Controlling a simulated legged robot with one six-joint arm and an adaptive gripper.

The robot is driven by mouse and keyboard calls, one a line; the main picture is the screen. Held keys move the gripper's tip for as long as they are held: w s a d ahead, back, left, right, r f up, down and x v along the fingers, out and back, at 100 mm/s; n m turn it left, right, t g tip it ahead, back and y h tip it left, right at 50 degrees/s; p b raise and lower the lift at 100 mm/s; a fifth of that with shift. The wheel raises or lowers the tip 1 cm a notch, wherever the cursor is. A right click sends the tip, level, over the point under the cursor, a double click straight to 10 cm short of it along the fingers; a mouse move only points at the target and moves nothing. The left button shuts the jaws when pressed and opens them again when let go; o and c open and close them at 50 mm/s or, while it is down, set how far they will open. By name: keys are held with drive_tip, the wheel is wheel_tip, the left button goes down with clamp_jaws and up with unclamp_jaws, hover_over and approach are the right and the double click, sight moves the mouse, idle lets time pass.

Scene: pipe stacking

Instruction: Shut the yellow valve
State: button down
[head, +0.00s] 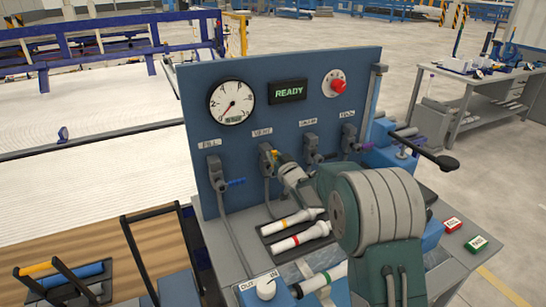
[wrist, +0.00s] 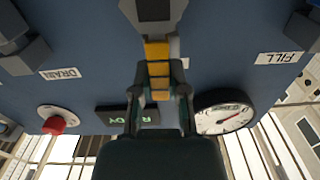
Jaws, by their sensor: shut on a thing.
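The yellow valve is the second from the left on the blue panel, under the VENT label. Its dark body (head: 266,160) and a bit of its yellow handle (head: 284,157) show in the head view. In the wrist view, which is upside down, the yellow handle (wrist: 157,52) runs from the dark valve body (wrist: 152,8) in between my fingers. My gripper (wrist: 160,92) is shut on this handle, one finger on each side. In the head view my gripper (head: 287,170) is at the valve, partly hidden by my own arm.
Beside it are the blue-handled FILL valve (head: 217,172), the DRAIN valve (head: 311,150) and a purple-handled valve (head: 349,139). Above are a gauge (head: 232,103), a READY display (head: 288,91) and a red button (head: 338,86). White tubes with coloured bands (head: 300,238) lie below.

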drive_tip(key=w+d+f+m, duration=0.2)
drive_tip(key=d+f+m, duration=0.3)
drive_tip(key=m, duration=1.2)
drive_tip(key=shift+w+d+f+m, duration=0.25)
drive_tip(key=shift+w+f+m, duration=0.05)
drive_tip(key=shift+f, duration=0.55)
drive_tip(key=c, duration=0.6)
unclamp_jaws()
drive_tip(key=shift+s, duration=0.1)
drive_tip(key=v, duration=1.1)
drive_tip(key=shift+s+d, duration=0.2)
drive_tip(key=shift+s, duration=0.1)
